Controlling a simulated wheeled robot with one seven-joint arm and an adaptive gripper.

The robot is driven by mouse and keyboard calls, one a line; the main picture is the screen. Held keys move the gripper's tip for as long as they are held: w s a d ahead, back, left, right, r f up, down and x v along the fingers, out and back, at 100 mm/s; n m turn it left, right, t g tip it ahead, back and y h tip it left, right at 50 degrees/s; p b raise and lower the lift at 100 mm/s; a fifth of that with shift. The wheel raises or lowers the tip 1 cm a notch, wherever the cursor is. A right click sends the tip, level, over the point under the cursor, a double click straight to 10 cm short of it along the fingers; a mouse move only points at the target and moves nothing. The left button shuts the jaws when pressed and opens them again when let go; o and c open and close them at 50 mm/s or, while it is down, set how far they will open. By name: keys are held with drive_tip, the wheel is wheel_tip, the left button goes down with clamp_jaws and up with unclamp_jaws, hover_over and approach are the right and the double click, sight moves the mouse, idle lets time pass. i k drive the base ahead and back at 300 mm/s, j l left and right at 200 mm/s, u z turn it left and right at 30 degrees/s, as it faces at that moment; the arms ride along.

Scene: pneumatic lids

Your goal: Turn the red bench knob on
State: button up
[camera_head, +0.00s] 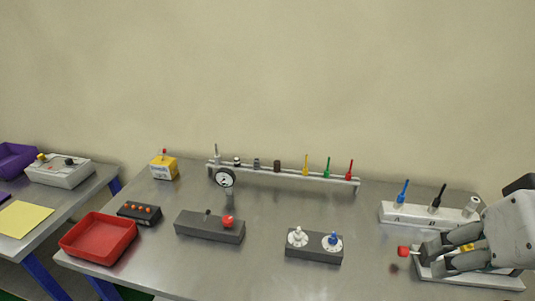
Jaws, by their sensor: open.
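My gripper (429,259) reaches in from the right edge, low over the right end of the metal bench. Its fingers point left and are open. A red knob-like piece (403,251) on a short pale stem is just left of the fingertips; I cannot tell whether they touch the stem. A white base (505,281) with a yellow part (467,247) is partly hidden under the gripper. Another red knob (227,222) stands on a dark grey block (195,227) at mid-bench, far from my gripper. I cannot tell which red piece is the bench knob.
A dark block (314,253) with white and blue knobs lies left of the gripper. A white holder (415,216) with several tools stands behind it. A gauge (225,177) and a rail (330,178) line the back. A red tray (72,240) is at the left.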

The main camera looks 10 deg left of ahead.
sight(227, 221)
drive_tip(key=j+u, duration=0.1)
drive_tip(key=u, duration=0.85)
drive_tip(key=i+l+z, duration=0.35)
drive_tip(key=k, duration=0.1)
